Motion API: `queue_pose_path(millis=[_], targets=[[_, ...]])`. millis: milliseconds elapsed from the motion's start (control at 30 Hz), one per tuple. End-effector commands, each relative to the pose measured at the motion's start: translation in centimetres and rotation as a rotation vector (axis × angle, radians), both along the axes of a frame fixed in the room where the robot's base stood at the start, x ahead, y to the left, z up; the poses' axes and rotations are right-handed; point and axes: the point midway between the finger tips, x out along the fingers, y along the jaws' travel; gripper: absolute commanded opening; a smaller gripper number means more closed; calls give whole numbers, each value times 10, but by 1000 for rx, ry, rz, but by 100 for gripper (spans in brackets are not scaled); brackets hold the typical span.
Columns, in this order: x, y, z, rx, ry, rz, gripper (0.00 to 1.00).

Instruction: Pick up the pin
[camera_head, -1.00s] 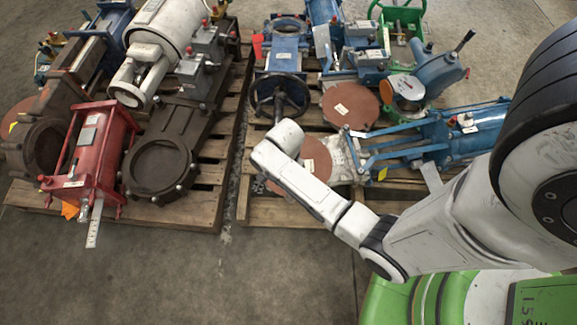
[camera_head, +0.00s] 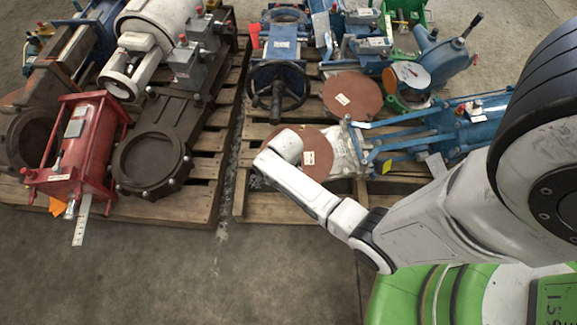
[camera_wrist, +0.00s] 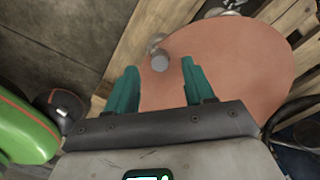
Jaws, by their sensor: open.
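A small grey cylinder, which looks like the pin (camera_wrist: 160,62), shows in the wrist view at the edge of a round reddish-brown disc (camera_wrist: 235,65). I see it nearly end-on. My gripper (camera_wrist: 157,75) is open, its two teal fingers apart. The pin appears in the gap between the fingertips, slightly nearer the left one; I cannot tell how far beyond them it lies. No finger visibly touches it. In the head view my arm hides the gripper, and I cannot make out the pin there.
A wooden pallet (camera_head: 285,208) carries the discs, a blue valve with a black handwheel (camera_head: 277,88) and a blue cylinder unit (camera_head: 465,130) beside my arm. A left pallet (camera_head: 190,207) bears a red cylinder frame (camera_head: 75,150). Concrete floor (camera_head: 230,285) in front is clear.

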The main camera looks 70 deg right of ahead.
Motion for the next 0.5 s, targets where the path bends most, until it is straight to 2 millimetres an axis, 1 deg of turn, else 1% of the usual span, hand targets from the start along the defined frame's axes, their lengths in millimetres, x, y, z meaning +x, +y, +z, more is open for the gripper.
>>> queue_pose_path(millis=[33, 133, 367, 500], targets=[[-1, 0, -13, 0, 0, 0, 53], [-1, 0, -23, 0, 0, 0, 53], [-1, 0, -23, -1, -2, 0, 53], [-1, 0, -23, 0, -1, 0, 41]])
